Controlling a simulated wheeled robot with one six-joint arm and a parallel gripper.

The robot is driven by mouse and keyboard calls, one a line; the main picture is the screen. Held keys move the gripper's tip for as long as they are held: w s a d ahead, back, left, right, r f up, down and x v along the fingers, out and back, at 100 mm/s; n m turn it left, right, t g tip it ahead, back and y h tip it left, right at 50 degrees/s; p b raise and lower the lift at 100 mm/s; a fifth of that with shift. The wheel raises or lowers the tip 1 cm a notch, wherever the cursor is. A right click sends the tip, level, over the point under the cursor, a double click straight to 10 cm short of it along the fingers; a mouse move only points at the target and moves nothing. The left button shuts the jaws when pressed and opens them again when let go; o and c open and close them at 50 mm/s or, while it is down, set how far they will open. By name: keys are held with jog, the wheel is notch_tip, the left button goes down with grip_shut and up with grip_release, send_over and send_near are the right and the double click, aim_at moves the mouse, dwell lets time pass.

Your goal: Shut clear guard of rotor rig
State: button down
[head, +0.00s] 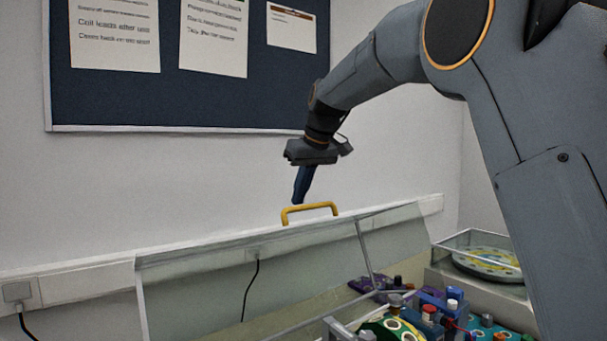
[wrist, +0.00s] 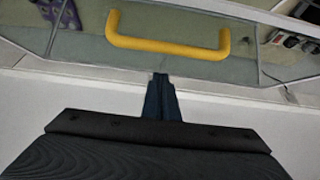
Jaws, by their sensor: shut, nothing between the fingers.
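The clear guard (head: 300,245) stands raised and tilted at the back of the rotor rig in the head view. Its yellow handle (head: 309,208) is on the guard's top edge. The handle also shows large in the wrist view (wrist: 168,45), with the guard's clear panel (wrist: 85,40) around it. My gripper (head: 297,203) is shut and empty, pointing down just above and to the left of the handle. In the wrist view its dark blue fingers (wrist: 160,78) end close to the handle's bar, apparently without gripping it. Whether they touch cannot be told. My arm hides part of the right side.
Rig parts in red, blue and green (head: 430,315) sit below the guard at lower right. A clear-covered box with a round disc (head: 487,262) stands to their right. A wall ledge (head: 70,272) with a socket and cable runs behind. A notice board (head: 190,95) hangs above.

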jog(key=shift+s+d+r, duration=0.15)
jog(key=shift+s+d, duration=0.25)
jog(key=shift+s, duration=0.2)
jog(key=shift+s+d+r, duration=0.1)
jog(key=shift+s+d, duration=0.3)
jog(key=shift+s, duration=0.15)
jog(key=shift+s+d+f+p, duration=0.15)
jog(key=shift+s+d+p, duration=0.15)
jog(key=shift+s+p, duration=0.1)
